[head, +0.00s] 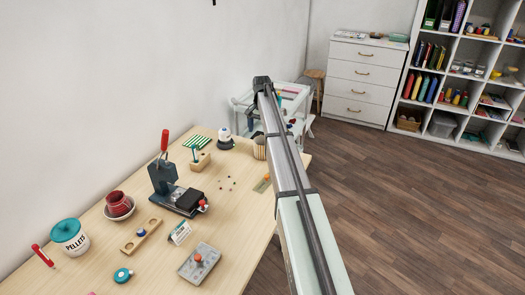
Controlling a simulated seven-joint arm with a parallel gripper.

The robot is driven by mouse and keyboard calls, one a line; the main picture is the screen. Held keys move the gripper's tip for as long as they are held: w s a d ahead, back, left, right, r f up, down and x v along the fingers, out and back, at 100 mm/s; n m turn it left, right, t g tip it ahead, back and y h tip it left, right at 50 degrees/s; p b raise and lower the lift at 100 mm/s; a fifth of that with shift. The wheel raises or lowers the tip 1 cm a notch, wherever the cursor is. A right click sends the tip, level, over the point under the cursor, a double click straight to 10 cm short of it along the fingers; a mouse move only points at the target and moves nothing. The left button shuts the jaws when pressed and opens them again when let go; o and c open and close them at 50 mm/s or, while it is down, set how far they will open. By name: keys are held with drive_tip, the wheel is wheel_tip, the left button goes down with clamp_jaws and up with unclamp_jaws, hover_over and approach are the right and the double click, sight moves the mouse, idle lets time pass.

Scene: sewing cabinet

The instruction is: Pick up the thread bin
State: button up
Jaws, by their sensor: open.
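I cannot tell for certain which thing is the thread bin. A small beige, ribbed round container (259,149) stands at the far right of the wooden table, partly hidden behind my arm. A grey bin (442,124) and a brown basket (409,120) sit in the lower cubbies of the white shelf at the right. My arm reaches from the bottom centre up to a dark joint near the white cart. My gripper does not show; it is out of sight beyond or behind the arm.
The wooden table (140,198) holds a dark press (163,180), a pellets jar (69,236), a red cup (118,203) and a grey block (199,264). A white cart (293,90) and a drawer unit (360,75) stand behind. The floor (420,200) at right is clear.

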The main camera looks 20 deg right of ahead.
sight(262, 147)
drive_tip(key=f, duration=1)
drive_tip(key=shift+w+d+f, duration=0.1)
drive_tip(key=shift+d+f, duration=0.15)
drive_tip(key=shift+f, duration=0.05)
drive_tip(key=c, duration=0.7)
drive_tip(key=shift+r, duration=0.15)
